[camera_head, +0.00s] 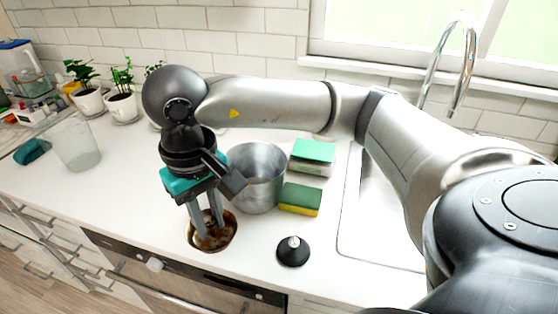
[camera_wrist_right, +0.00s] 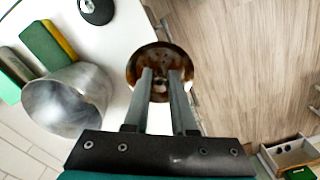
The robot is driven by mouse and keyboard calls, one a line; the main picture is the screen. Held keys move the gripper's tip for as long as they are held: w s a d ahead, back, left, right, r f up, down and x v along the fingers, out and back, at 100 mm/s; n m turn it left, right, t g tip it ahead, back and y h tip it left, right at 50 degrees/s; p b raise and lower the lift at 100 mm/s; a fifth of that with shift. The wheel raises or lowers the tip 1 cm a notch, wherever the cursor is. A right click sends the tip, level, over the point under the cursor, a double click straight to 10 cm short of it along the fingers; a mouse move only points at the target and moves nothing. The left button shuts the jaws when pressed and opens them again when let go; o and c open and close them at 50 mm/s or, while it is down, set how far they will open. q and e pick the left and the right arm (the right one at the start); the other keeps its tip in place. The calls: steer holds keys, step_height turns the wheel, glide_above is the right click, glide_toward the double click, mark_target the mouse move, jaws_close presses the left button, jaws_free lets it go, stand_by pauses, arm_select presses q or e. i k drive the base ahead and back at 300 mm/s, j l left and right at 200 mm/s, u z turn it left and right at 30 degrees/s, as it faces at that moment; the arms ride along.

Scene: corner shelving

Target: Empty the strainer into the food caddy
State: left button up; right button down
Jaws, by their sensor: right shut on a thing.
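The strainer (camera_head: 231,240) is a round brown bowl with dark, mottled contents, near the counter's front edge. In the right wrist view the strainer (camera_wrist_right: 148,60) lies at the fingertips, overlapping the counter edge. My right gripper (camera_head: 211,233) points down into it and is shut on its middle; the exact grip point is hard to see. The right gripper (camera_wrist_right: 161,80) shows both fingers close together in the wrist view. A grey metal bucket (camera_head: 258,183), apparently the food caddy, stands open just behind and right of the strainer; it also shows in the wrist view (camera_wrist_right: 62,108). My left gripper is out of view.
A black stopper with a silver knob (camera_head: 293,252) sits at the front right. A glass container (camera_head: 76,146) and potted plants (camera_head: 122,105) stand left. Counter between is clear.

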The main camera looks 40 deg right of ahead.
mark_target(264, 165)
steer(key=z, duration=1.15)
steer(key=j+z, duration=0.4)
steer(key=k+j+z, duration=0.1)
steer(key=j+z, duration=0.15)
steer(key=z, duration=0.2)
